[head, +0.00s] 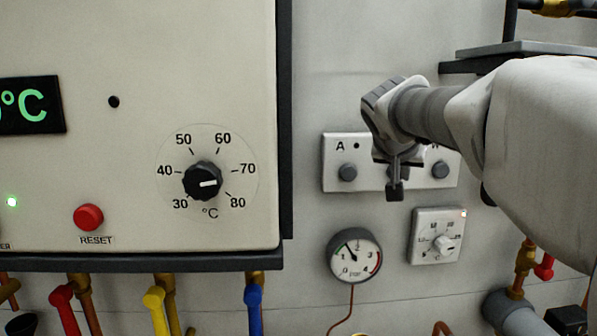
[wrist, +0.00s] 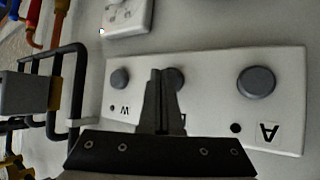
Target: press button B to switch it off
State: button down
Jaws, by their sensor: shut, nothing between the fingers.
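A pale wall plate (head: 333,180) carries three grey round buttons in a row; it also shows turned around in the wrist view (wrist: 215,62). The left button (head: 347,172), labelled A, is at right in the wrist view (wrist: 256,82). The middle button (wrist: 175,80) is partly covered by my fingers, and its label is hidden, so I cannot read B. The right-hand button (head: 440,170) has a letter label that is partly covered. My gripper (head: 394,190) is shut and empty, its fingertips (wrist: 161,72) in front of the middle button. I cannot tell whether they touch it.
A boiler panel (head: 90,150) with a dial (head: 203,181) and red reset button (head: 88,217) stands at left. Below the plate are a pressure gauge (head: 353,256) and a small thermostat (head: 437,236). A dark shelf (head: 520,50) is behind my arm at upper right.

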jog(key=shift+s, duration=0.1)
jog(key=s+b, duration=0.1)
jog(key=s, duration=0.5)
jog(key=shift+b, duration=0.35)
